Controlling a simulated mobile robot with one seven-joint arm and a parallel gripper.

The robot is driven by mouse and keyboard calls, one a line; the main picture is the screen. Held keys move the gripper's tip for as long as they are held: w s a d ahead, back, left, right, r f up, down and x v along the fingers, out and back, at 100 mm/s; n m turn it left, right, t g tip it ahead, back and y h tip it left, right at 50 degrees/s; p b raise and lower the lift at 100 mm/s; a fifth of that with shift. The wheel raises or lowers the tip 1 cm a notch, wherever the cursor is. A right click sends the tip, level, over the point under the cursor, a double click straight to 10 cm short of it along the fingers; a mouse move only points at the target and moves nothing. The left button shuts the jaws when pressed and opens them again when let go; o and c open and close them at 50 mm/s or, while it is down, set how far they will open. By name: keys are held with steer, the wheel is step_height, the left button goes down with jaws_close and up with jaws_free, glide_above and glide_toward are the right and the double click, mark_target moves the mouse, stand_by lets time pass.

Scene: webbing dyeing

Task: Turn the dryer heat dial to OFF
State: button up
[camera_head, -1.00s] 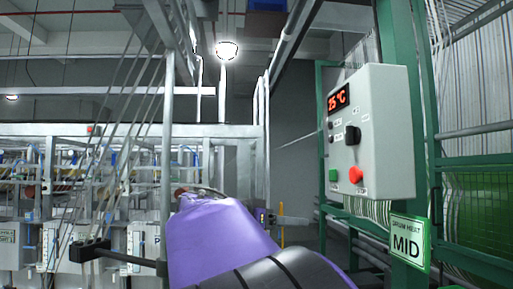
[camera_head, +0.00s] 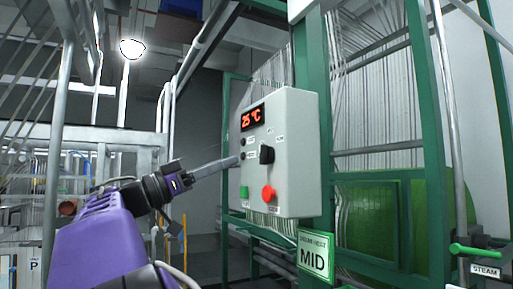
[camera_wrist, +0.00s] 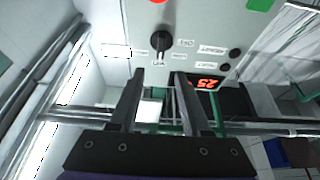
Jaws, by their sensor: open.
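The dryer control box (camera_head: 300,185) is light grey with a red display reading 25 °C. The black heat dial (camera_head: 266,154) sits mid-panel, above a red button. In the wrist view the dial (camera_wrist: 160,42) shows upside down with small labels around it, too small to read surely. My gripper (camera_head: 235,162) points at the panel from the left, near the dial and apart from it. In the wrist view its fingers (camera_wrist: 158,76) are spread and empty, with the dial beyond and between their tips. A sign below the box (camera_head: 313,255) reads MID.
The red button (camera_head: 268,193) and green button (camera_head: 244,192) stick out below the dial. Green frame posts (camera_head: 316,60) stand behind and right of the box. A green lever (camera_head: 475,250) by a STEAM label is at far right.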

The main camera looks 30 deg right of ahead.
mark_target(260, 149)
steer(key=p+x, duration=0.1)
steer(key=x, duration=0.8)
steer(key=shift+d, duration=0.2)
jaws_close()
steer(key=shift+f, duration=0.1)
